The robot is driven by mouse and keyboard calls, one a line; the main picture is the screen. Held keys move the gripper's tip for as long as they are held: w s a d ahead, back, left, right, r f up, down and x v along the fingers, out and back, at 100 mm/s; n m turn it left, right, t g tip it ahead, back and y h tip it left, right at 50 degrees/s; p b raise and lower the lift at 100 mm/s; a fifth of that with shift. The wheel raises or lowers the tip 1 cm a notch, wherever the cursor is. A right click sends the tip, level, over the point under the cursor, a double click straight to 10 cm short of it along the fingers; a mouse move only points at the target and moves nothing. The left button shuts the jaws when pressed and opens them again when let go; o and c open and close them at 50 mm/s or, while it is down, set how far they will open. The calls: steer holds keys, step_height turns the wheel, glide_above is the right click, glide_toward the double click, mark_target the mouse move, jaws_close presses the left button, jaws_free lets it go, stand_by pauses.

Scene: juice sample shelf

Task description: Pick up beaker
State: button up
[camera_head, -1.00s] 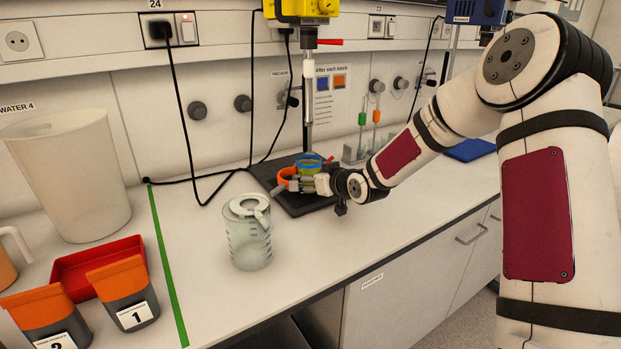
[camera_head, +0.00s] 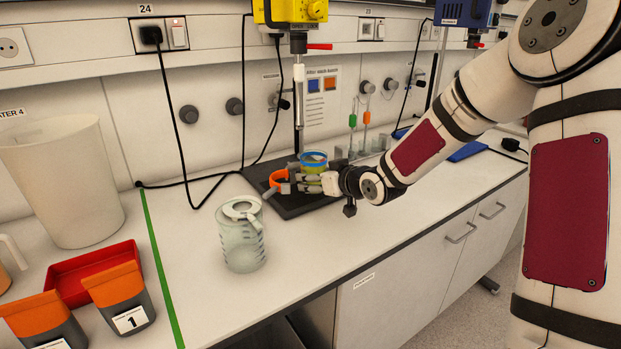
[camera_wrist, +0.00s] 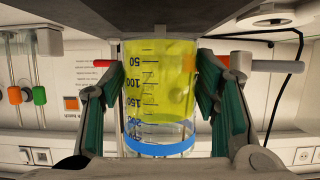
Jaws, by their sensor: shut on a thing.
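The beaker (camera_head: 314,161) is clear with yellow-green liquid and a blue band, seen over the dark plate (camera_head: 262,180) at the back of the bench. In the wrist view the beaker (camera_wrist: 160,95) stands between both finger pads, with its volume marks facing me. My gripper (camera_head: 302,181) is shut on the beaker from its near side. Its fingers (camera_wrist: 158,85) flank the glass. I cannot tell whether the beaker's base touches the plate.
A stirrer rod (camera_head: 298,105) hangs just left of the beaker. An orange curved piece (camera_head: 276,184) is beside the fingers. A lidded clear jug (camera_head: 242,236) stands front left. A red tray (camera_head: 72,272) and orange-topped containers (camera_head: 115,283) stand farther left. Bench front right is clear.

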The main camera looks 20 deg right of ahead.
steer(key=p+v, duration=0.2)
steer(key=v, duration=0.6)
steer(key=shift+r, duration=0.5)
steer(key=shift+s, duration=0.15)
